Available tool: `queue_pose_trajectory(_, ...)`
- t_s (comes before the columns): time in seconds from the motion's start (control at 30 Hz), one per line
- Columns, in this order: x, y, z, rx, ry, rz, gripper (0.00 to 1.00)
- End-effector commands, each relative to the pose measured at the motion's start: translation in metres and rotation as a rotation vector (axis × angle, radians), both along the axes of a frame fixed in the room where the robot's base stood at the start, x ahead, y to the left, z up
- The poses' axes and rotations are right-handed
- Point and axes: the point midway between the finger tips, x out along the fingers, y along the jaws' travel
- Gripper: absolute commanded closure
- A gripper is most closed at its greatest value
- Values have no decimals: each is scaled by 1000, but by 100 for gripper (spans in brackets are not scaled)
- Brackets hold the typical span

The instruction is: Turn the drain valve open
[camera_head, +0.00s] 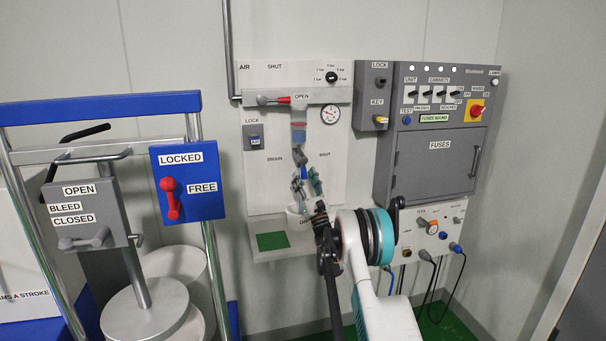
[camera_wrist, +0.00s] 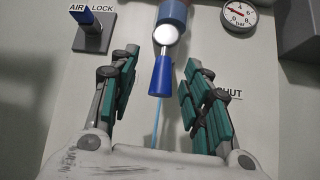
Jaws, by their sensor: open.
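The drain valve shows in the wrist view as a round pale hub with a blue lever (camera_wrist: 161,77). The lever points down, slightly left. A thin light-blue line (camera_wrist: 155,125) runs below it. The SHUT label (camera_wrist: 229,93) is to the right, partly behind a finger. In the head view the valve (camera_head: 299,157) is below the clear cylinder, between the DRAIN and SHUT labels. My gripper (camera_wrist: 158,72) is open, with green-padded fingers on either side of the lever and visible gaps to both. The head view shows my gripper (camera_head: 307,181) just below the valve.
Above the valve are the red-handled air lever (camera_head: 283,100) and a pressure gauge (camera_head: 330,114). The blue air lock (camera_wrist: 91,28) is at left. A white cup (camera_head: 294,214) stands on the shelf below, partly hidden. The grey fuse cabinet (camera_head: 436,168) is at right.

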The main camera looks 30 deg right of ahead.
Motion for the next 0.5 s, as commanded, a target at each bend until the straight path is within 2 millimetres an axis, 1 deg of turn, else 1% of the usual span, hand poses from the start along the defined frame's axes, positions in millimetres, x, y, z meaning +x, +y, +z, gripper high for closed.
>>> queue_pose_trajectory(0.1, -18, 2, -19, 0, 0, 0, 56)
queue_pose_trajectory(0.3, -45, 6, -46, -1, 0, -1, 56)
queue_pose_trajectory(0.5, -61, 8, -63, -1, 1, 1, 56)
